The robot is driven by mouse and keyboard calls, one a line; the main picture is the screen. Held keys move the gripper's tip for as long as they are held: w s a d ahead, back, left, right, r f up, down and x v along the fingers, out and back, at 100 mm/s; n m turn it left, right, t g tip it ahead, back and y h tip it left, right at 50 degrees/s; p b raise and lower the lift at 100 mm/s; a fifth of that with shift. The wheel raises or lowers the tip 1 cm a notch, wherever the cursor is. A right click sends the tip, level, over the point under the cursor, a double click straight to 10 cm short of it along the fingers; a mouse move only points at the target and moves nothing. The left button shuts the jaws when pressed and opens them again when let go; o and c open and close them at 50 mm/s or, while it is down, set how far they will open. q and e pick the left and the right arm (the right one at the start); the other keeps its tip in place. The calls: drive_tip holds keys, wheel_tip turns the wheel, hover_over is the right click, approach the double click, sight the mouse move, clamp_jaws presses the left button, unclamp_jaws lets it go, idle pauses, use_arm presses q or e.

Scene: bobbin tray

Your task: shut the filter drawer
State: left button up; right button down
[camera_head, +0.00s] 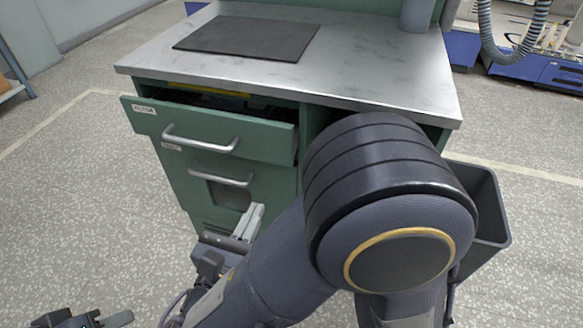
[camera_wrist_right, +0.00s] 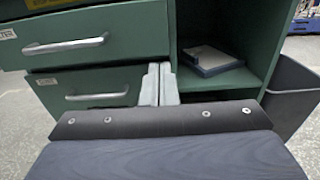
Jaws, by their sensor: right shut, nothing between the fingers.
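The filter drawer (camera_head: 210,128) is the top green drawer of the cabinet and stands pulled partly out, with a yellow item and dark contents visible inside. Its bar handle (camera_head: 200,139) is silver; it also shows in the right wrist view (camera_wrist_right: 65,47), beside a label ending in "LTER". My right gripper (camera_head: 252,222) is shut and empty, low in front of the cabinet and below the filter drawer. In the wrist view its fingers (camera_wrist_right: 160,84) point up beside the lower drawer's right end. My left gripper (camera_head: 95,321) is cut off at the bottom left.
A lower drawer (camera_head: 205,192) with a similar handle looks closed. The metal worktop (camera_head: 370,75) carries a dark mat (camera_head: 250,38). An open shelf (camera_wrist_right: 222,85) right of the drawers holds a grey-blue item. A dark bin (camera_wrist_right: 290,105) stands right of the cabinet. Floor at left is clear.

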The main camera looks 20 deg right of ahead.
sight(285, 150)
drive_tip(key=b+x, duration=0.4)
drive_tip(key=x, duration=0.9)
drive_tip(key=shift+w+d, duration=0.25)
drive_tip(key=shift+w+r, duration=0.1)
drive_tip(key=shift+w+d, duration=0.15)
drive_tip(key=p+x, duration=0.1)
drive_tip(key=x, duration=0.2)
drive_tip(key=shift+w+d, duration=0.25)
drive_tip(key=shift+w, duration=0.1)
drive_tip(key=shift+d, duration=0.1)
drive_tip(key=shift+r, duration=0.1)
